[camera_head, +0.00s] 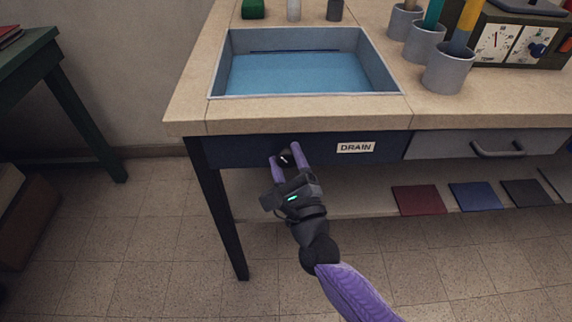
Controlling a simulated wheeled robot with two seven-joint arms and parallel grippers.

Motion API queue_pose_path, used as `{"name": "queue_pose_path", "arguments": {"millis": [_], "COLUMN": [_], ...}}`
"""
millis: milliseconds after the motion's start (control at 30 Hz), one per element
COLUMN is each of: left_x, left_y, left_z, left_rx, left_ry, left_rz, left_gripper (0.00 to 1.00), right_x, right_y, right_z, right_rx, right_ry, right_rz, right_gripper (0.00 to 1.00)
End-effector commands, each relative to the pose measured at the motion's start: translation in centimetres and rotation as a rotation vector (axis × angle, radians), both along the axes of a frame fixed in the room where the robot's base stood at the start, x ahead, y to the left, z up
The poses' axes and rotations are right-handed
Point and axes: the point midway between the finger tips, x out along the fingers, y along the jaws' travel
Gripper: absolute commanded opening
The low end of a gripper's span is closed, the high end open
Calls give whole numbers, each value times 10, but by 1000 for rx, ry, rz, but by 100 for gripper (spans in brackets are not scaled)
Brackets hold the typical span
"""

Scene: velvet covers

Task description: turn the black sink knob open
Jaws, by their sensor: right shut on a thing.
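The black sink knob (285,158) is on the dark blue front panel below the sink, left of a white "DRAIN" label (356,147). My right gripper (286,161) reaches up from the lower right with its purple fingers on either side of the knob, shut on it. The fingers hide part of the knob, so its turn angle is hard to tell. The sink (215,80) above holds blue water. My left gripper is not in view.
Grey cups (447,70) with tools and a box with dials (505,45) stand right of the sink. A drawer with a handle (497,150) is at the right. Coloured flat pieces (419,200) lie on the lower shelf. A dark green table (50,60) stands at the left.

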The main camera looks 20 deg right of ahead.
Motion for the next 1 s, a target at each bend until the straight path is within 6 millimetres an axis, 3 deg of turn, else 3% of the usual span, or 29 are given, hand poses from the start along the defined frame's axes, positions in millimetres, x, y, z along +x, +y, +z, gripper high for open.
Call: {"name": "queue_pose_path", "arguments": {"millis": [333, 867, 900, 1000], "left_x": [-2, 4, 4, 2], "left_y": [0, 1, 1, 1], "left_z": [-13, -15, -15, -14], "left_rx": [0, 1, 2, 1], "left_ry": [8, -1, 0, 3], "left_rz": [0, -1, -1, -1], "left_gripper": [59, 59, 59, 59], "right_x": [0, 0, 0, 0], "right_y": [0, 0, 0, 0], "right_z": [-3, -1, -1, -1], "right_rx": [121, 144, 144, 143], "right_ry": [-30, -38, -38, -38], "right_rz": [2, 1, 1, 1], "right_gripper": [0, 0, 60, 81]}}
